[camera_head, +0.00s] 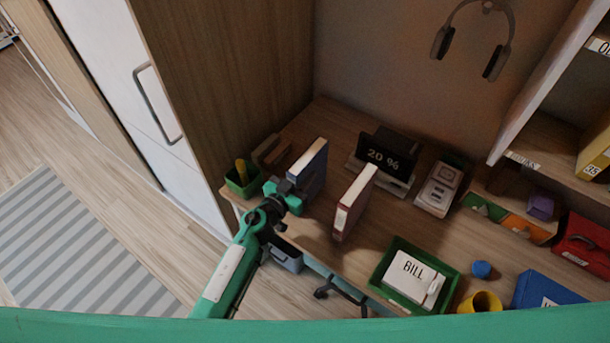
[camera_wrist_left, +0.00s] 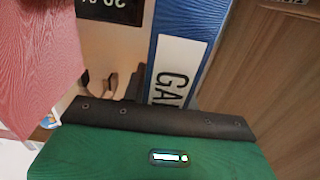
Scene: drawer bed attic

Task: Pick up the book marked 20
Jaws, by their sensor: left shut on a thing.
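My left gripper (camera_head: 284,193) is shut on a blue book (camera_head: 312,170) that stands upright at the desk's left front. In the left wrist view the blue book (camera_wrist_left: 212,30) has a white label reading "GA", the rest hidden. A red book (camera_head: 354,202) stands upright to its right, apart from it; it also shows in the left wrist view (camera_wrist_left: 38,60). I cannot read a 20 on either book. My right gripper is not in view.
A green pot (camera_head: 243,184) stands left of the blue book. A green tray (camera_head: 386,262) with a "BILL" card, a yellow mug (camera_head: 482,302) and a blue ball (camera_head: 481,269) are at the front right. The wooden side panel (camera_head: 235,80) rises close on the left.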

